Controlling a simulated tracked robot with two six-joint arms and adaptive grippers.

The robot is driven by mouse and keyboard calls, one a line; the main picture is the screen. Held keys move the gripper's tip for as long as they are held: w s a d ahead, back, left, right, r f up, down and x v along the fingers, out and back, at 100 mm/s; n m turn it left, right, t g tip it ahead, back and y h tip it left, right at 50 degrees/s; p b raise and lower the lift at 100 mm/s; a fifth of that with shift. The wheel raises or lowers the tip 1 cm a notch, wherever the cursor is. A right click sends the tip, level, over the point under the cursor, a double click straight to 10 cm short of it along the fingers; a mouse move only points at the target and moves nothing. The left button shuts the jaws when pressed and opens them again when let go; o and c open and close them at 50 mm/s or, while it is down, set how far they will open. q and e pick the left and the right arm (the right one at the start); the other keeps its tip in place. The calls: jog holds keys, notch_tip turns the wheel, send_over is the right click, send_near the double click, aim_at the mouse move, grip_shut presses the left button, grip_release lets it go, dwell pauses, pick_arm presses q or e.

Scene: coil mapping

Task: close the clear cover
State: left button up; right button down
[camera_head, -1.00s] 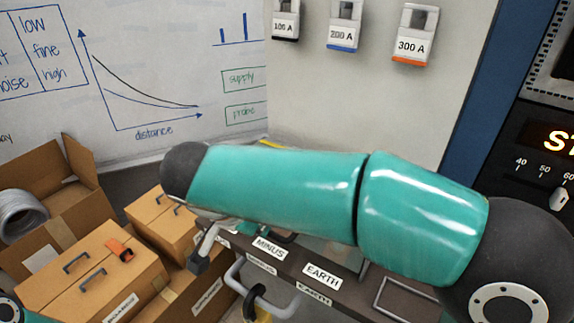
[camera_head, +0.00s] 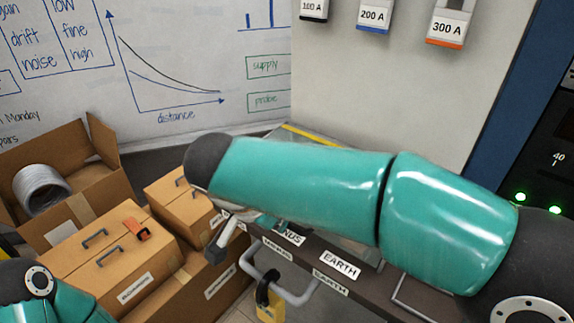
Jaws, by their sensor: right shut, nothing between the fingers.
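A clear pane (camera_head: 292,137) with a yellow strip along its far edge shows behind my right arm; it seems to be the clear cover. My teal right arm link hides most of it, so I cannot tell whether it is raised or lying flat. My right gripper (camera_head: 219,246) is mostly behind the arm, with a grey finger part showing at the left end of the dark bench front (camera_head: 325,262). It is shut and empty. I cannot tell whether it touches the cover. My left arm shows at the bottom left, but its gripper is out of view.
Labels reading MINUS and EARTH (camera_head: 340,265) are on the bench front. A grey tube handle (camera_head: 290,298) with a yellow padlock (camera_head: 268,303) is below. Cardboard boxes (camera_head: 108,245) fill the left. Tags up to 300 A (camera_head: 447,28) hang on the wall. Green lamps (camera_head: 538,203) glow at right.

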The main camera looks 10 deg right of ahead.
jog(key=a+p+v, duration=0.1)
jog(key=p+v, duration=0.7)
jog(key=v, duration=0.5)
jog(key=shift+s, duration=0.5)
